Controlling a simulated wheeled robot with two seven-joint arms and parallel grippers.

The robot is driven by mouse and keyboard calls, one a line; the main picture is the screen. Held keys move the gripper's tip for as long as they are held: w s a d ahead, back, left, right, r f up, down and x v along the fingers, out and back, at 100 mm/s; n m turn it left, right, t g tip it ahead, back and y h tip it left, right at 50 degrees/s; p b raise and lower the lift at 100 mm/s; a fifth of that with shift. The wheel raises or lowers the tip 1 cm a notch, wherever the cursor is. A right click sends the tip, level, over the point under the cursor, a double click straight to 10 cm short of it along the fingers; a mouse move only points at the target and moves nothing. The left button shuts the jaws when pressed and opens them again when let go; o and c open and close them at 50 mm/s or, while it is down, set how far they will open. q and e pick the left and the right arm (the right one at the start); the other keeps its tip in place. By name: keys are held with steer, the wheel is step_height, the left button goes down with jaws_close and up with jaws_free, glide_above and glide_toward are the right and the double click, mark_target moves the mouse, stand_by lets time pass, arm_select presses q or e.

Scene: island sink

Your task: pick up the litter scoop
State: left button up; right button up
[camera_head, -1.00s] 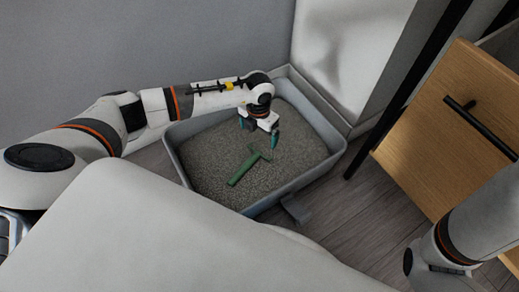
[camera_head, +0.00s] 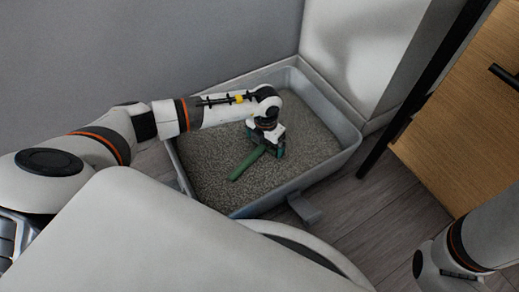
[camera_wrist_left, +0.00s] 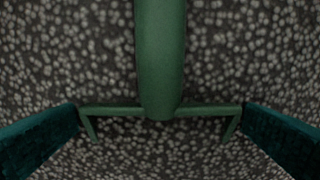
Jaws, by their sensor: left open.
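The green litter scoop (camera_head: 246,165) lies on the grey litter in the litter box (camera_head: 352,143). In the left wrist view, the scoop's handle (camera_wrist_left: 160,50) runs down from the top edge to a crossbar with two short angled ends. My left gripper (camera_head: 268,150) is open over the scoop's far end and covers part of it in the head view. In the left wrist view, its two teal fingers (camera_wrist_left: 160,135) stand on either side of the crossbar, with the handle centred between them. The scoop is not gripped. My right gripper is out of view; only part of that arm shows.
The box walls surround the litter, and a grey wall and white panel (camera_head: 355,45) stand close behind. A wooden cabinet (camera_head: 465,120) with a black handle is at the right.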

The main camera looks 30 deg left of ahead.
arm_select(q)
steer(key=shift+f, duration=0.15)
steer(key=c, duration=0.8)
